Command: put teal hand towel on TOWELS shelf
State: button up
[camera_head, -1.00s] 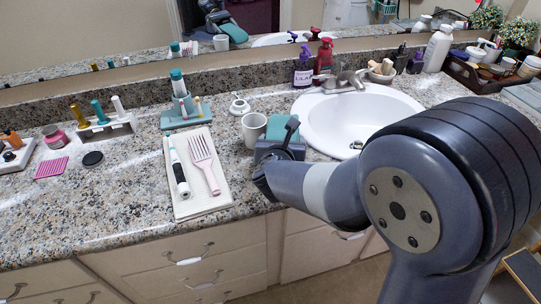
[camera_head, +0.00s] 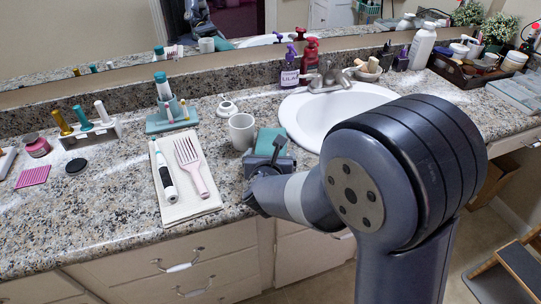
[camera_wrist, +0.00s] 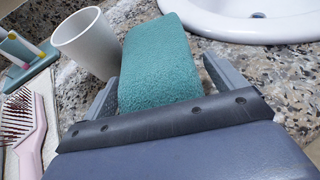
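The teal hand towel (camera_head: 270,141) is a thick folded block. In the wrist view the towel (camera_wrist: 160,65) lies between the two fingers of my gripper (camera_wrist: 163,72), with a finger close along each side, and sticks out past the fingertips. My gripper (camera_head: 268,163) appears shut on it, over the counter's front part just right of the white mug (camera_head: 242,131). The mug also stands close to the towel's left in the wrist view (camera_wrist: 90,45). I cannot tell whether the towel's underside touches the counter. No TOWELS shelf or label is in view.
A white sink (camera_head: 325,112) lies right of the towel. A pink hairbrush (camera_head: 190,165) and a toothbrush (camera_head: 164,172) lie on a pale cloth (camera_head: 205,205) at left. Purple (camera_head: 290,72) and red (camera_head: 309,62) bottles stand behind the sink. A step stool (camera_head: 520,268) stands at lower right.

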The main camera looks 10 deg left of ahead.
jog(key=shift+o, duration=0.8)
